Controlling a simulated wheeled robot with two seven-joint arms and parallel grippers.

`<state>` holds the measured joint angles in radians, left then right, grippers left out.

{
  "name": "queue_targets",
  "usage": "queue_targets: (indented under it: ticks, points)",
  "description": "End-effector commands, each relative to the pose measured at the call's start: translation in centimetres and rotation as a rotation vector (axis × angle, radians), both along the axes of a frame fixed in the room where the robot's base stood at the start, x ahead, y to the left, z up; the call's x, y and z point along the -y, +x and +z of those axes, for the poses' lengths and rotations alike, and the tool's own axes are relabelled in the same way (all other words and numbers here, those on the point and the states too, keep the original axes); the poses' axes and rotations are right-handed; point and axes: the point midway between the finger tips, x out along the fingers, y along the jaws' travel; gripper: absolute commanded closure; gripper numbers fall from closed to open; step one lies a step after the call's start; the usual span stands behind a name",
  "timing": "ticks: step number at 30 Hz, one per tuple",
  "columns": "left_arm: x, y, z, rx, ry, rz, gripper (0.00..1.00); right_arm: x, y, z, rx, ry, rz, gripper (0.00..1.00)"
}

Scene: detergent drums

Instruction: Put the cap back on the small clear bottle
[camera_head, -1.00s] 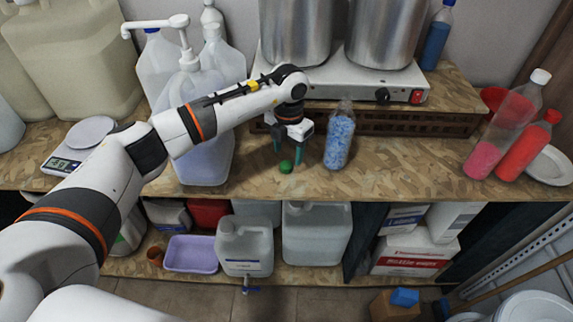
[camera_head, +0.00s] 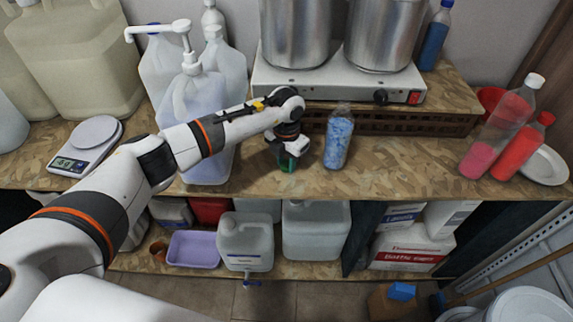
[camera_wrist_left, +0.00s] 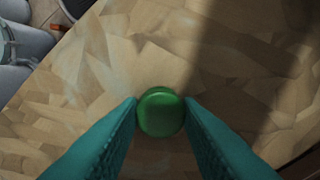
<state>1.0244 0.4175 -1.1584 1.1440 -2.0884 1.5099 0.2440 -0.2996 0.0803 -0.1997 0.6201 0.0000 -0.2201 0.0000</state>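The small clear bottle (camera_head: 338,140) stands upright on the wooden counter, filled with blue-and-white bits; no cap shows on its top. The green cap (camera_wrist_left: 160,112) lies on the counter to the left of the bottle. In the head view the cap (camera_head: 288,166) is partly hidden by my gripper. My left gripper (camera_head: 287,160) is low over the cap, pointing down. In the left wrist view its teal fingers (camera_wrist_left: 160,115) stand on either side of the cap, very close to it; I cannot tell whether they press on it. My right gripper is not in view.
A hot plate (camera_head: 340,82) with two steel pots stands behind the bottle. A large pump jug (camera_head: 205,115) is close left of my gripper. The counter between is clear.

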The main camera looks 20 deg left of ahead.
Motion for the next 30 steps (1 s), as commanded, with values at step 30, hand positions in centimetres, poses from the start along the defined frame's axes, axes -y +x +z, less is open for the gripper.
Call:
queue_targets:
  ticks: [30]
  points:
    - [0.0,0.1,8.6,0.004,0.001,0.001,0.91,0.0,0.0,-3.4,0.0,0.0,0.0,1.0]
